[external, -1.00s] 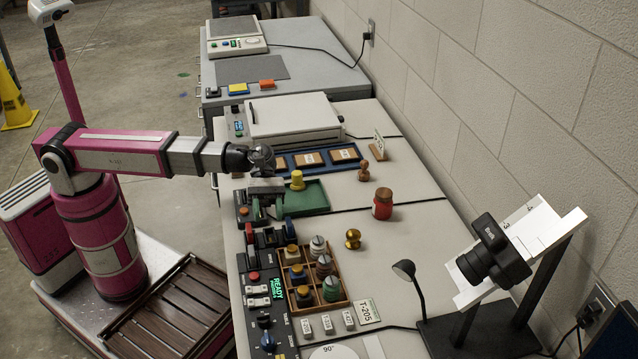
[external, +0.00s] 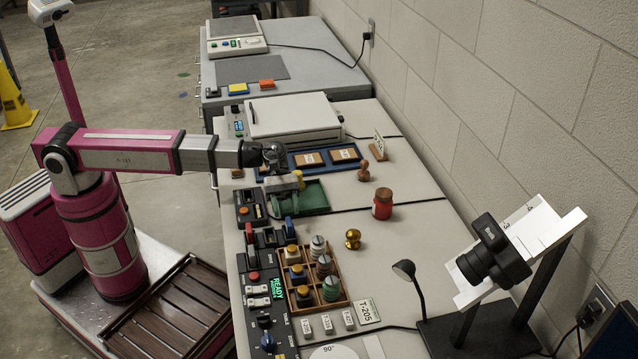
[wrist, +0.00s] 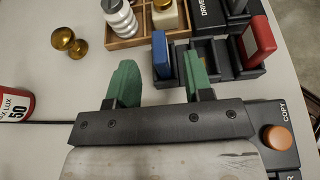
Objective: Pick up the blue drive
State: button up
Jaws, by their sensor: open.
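The blue drive (wrist: 161,55) stands upright in a slot of a black dock (wrist: 220,60) in the wrist view. It also shows as a small blue block (external: 289,226) in the external view. My gripper (wrist: 160,75) is open and empty, with two green fingers. In the external view my gripper (external: 283,190) hangs over the green tray (external: 315,197), on the far side of the dock. It partly hides the tray and a yellow-knobbed object.
A red drive (wrist: 258,38) stands in the dock's right part. A wooden compartment box (external: 343,285) with several weights or jars is close to the dock. A brass knob (external: 352,239) and red jar (external: 383,204) stand to the right. A control box with an orange button (wrist: 276,137) is nearby.

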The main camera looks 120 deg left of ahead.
aim_at(288, 218)
jog(key=shift+x, duration=2.8)
grip_shut()
